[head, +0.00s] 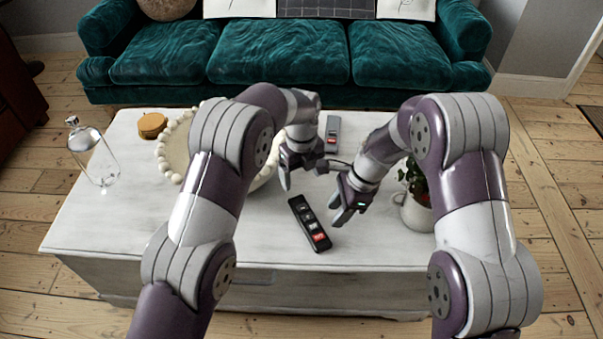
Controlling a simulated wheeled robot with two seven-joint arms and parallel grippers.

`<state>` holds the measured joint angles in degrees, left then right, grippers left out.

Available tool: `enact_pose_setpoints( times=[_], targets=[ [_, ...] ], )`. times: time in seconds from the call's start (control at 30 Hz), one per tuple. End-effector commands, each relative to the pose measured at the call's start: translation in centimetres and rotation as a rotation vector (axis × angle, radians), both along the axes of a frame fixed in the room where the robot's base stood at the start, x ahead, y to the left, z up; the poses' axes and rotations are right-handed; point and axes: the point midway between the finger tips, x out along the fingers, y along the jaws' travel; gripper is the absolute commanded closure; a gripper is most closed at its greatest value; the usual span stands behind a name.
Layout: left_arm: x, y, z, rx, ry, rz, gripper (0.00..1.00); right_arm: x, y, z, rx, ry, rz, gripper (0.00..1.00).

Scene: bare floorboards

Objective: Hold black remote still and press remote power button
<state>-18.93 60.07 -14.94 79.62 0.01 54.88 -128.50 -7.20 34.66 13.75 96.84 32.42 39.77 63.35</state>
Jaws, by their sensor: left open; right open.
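A black remote (309,223) with pale and red buttons lies flat on the white table, slanting from upper left to lower right. A red button sits near its front end; I cannot tell which button is the power one. My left gripper (303,179) is open and empty, above and behind the remote's far end. My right gripper (342,205) is open and empty, just right of the remote, its fingers pointing down toward the table. Neither gripper appears to touch the remote.
The white table (130,215) is clear at front left. A bowl ringed with white beads (172,150) is partly behind my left arm. A glass bottle (92,150), a round tan box (152,125) and a potted plant (416,207) stand near the sides. A teal sofa (280,55) is behind.

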Motion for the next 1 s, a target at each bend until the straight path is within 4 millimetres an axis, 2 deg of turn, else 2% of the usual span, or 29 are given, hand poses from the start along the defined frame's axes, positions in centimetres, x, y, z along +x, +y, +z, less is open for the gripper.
enact_pose_setpoints(
  times=[0.17,0.6,0.8,1.0],
  targets=[
    [-0.1,0.1,-1.0,0.003,0.009,-0.096,0.17,0.0,0.0,0.0,0.000,0.000,0.000,0.57],
    [-0.1,0.1,-10.7,0.004,0.008,-0.093,0.17,0.0,0.0,0.0,0.000,0.000,0.000,0.57],
    [-0.1,0.1,-12.5,0.003,0.006,-0.092,0.17,0.0,0.0,0.0,0.000,0.000,0.000,0.57],
    [-0.1,0.1,-12.7,0.003,0.005,-0.092,0.17,0.0,0.0,0.0,0.000,0.000,0.000,0.57]
  ],
)
